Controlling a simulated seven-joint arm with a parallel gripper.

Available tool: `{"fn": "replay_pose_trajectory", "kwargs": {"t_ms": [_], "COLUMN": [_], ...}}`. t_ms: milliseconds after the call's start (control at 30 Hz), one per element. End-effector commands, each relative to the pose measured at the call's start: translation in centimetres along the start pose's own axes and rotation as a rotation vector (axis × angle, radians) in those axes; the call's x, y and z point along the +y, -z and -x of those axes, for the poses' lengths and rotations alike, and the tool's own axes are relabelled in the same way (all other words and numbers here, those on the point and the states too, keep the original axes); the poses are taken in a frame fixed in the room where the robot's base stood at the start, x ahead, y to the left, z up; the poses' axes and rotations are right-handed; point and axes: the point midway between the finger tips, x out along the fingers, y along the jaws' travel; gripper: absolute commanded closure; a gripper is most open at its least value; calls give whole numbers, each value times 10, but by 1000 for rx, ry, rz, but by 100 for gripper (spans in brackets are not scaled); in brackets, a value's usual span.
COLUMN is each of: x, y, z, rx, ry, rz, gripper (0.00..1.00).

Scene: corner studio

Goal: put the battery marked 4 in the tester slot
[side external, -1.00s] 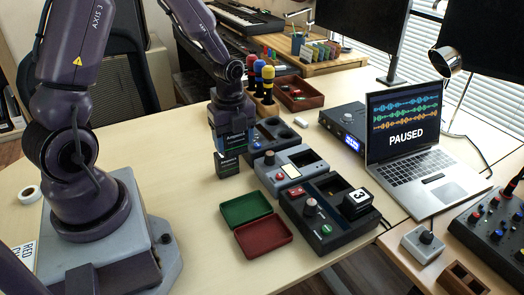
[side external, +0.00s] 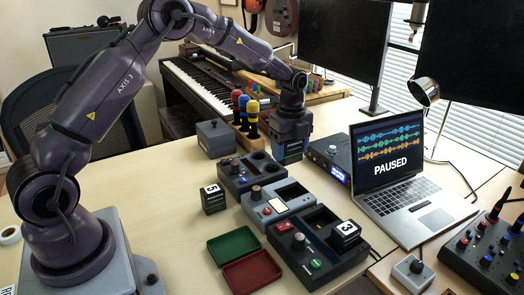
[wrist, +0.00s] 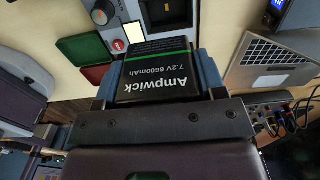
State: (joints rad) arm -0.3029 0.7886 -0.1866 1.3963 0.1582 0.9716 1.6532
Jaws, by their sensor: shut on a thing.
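My gripper (side external: 291,158) is shut on a black battery, seen in the wrist view with its "Ampwick 7.2V 6600mAh" label (wrist: 160,78) up; its number does not show. A battery marked 5 (side external: 213,199) stands on the table. A battery marked 3 (side external: 346,234) sits in the black device (side external: 318,262). The grey device (side external: 268,210), likely the tester, has a knob, pale display and dark slot (side external: 291,194); it also shows in the wrist view (wrist: 133,10).
A green tray (side external: 233,246) and red tray (side external: 252,272) lie in front. The laptop (side external: 405,185) is to the right.

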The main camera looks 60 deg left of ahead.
Motion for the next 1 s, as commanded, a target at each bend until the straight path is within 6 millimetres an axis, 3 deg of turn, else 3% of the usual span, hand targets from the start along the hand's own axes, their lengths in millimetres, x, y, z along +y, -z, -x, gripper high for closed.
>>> {"fn": "replay_pose_trajectory", "kwargs": {"t_ms": [67,300,1000], "x": [-13,-12,-12], "y": [6,4,4], "z": [-1,-50,-111], "rx": [-2,-2,-2], "ry": [1,-3,1], "rz": [-1,1,1], "gripper": [69,69,69]}}
